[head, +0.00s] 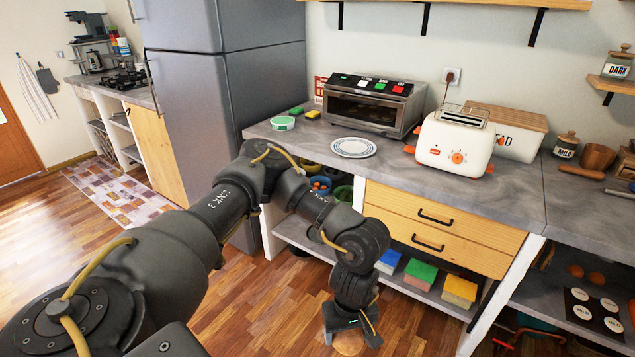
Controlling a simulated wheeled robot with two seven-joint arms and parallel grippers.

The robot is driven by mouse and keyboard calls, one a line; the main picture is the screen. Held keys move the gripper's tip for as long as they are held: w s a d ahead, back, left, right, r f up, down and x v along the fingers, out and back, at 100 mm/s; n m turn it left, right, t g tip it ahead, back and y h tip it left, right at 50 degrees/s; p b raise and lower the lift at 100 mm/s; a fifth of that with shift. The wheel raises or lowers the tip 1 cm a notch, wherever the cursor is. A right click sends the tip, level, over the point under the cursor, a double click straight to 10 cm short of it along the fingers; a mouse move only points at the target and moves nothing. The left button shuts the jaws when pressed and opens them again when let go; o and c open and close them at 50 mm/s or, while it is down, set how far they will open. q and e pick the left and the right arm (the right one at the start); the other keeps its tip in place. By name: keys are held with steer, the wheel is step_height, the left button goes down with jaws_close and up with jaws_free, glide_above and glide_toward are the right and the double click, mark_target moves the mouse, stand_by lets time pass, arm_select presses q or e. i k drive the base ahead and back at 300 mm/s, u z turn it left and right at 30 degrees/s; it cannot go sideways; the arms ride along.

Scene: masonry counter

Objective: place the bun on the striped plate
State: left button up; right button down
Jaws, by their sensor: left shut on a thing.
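The striped plate (353,148), white with blue rings, lies flat and empty on the grey counter in front of the toaster oven. My left arm reaches in from the left and bends down in front of the counter. My left gripper (350,335) points down at the bottom of the view, below counter height. It is shut on the bun (348,344), a round brown thing partly hidden by the fingers and close to the lower edge. The gripper and bun are well apart from the plate. My right gripper is not in view.
The toaster oven (369,104) stands behind the plate, the white toaster (455,143) to its right. A green-and-white tub (283,123) stands left of it. The counter's front edge and drawers (440,228) lie behind my gripper. Bare counter surrounds the plate's front.

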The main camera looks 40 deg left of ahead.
mark_target(353, 147)
steer(key=u, duration=0.45)
steer(key=i, duration=1.8)
steer(key=u, duration=0.4)
